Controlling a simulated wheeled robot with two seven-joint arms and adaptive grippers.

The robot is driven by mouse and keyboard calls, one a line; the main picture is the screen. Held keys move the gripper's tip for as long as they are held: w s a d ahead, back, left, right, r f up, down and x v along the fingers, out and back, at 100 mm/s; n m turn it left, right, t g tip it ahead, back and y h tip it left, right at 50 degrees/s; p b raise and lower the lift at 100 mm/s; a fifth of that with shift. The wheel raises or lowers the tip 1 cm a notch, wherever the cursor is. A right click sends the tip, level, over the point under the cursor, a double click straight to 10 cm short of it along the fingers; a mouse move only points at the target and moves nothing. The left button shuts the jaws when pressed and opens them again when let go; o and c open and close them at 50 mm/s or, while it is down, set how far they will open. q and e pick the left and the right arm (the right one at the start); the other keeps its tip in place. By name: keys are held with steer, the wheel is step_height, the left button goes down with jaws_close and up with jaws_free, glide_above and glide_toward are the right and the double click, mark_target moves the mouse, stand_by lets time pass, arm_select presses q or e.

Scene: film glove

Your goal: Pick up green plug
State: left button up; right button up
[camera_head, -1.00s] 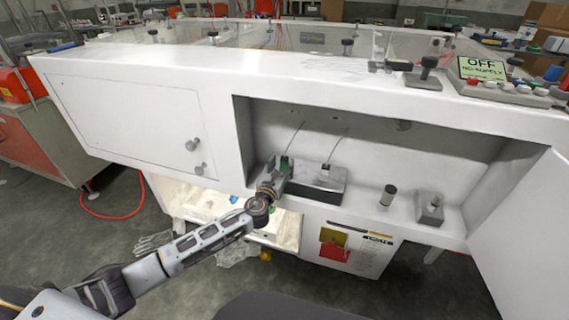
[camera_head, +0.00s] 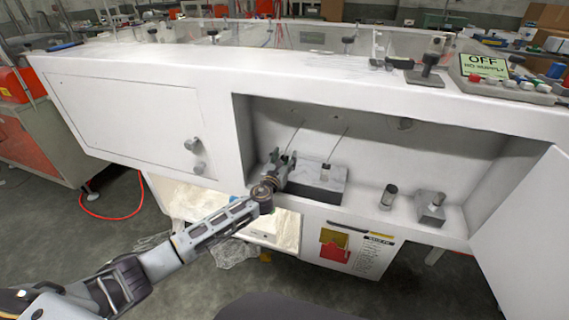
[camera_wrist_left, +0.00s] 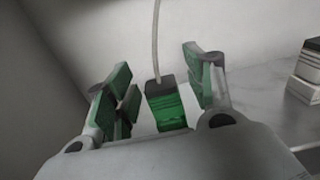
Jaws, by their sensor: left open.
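The green plug (camera_wrist_left: 167,108) has a dark top and a thin cable rising from it. It stands between the two green-padded fingers of my left gripper (camera_wrist_left: 158,80) in the left wrist view, with a visible gap to the right finger. The gap to the left finger is narrow. My left gripper (camera_head: 279,163) is open inside the cabinet's recess, at the left end of a grey block (camera_head: 318,182). In the head view the gripper largely hides the plug. My right gripper is not in view.
A dark-topped cylinder (camera_head: 388,196) and a small grey box (camera_head: 431,208) stand farther right. An open door (camera_head: 525,235) bounds the right side.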

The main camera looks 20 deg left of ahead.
mark_target(285, 157)
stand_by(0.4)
arm_select(q)
steer(key=c, duration=1)
steer(key=shift+c, duration=0.2)
steer(key=shift+r, duration=0.15)
steer(key=shift+w+r, duration=0.1)
steer(key=shift+r, duration=0.25)
step_height(285, 157, up, 2)
steer(key=shift+p, duration=0.6)
step_height(285, 157, up, 4)
steer(key=shift+f+p, duration=0.1)
steer(key=shift+p, duration=0.7)
steer(key=shift+r+p, duration=0.5)
steer(key=shift+r, duration=1.1)
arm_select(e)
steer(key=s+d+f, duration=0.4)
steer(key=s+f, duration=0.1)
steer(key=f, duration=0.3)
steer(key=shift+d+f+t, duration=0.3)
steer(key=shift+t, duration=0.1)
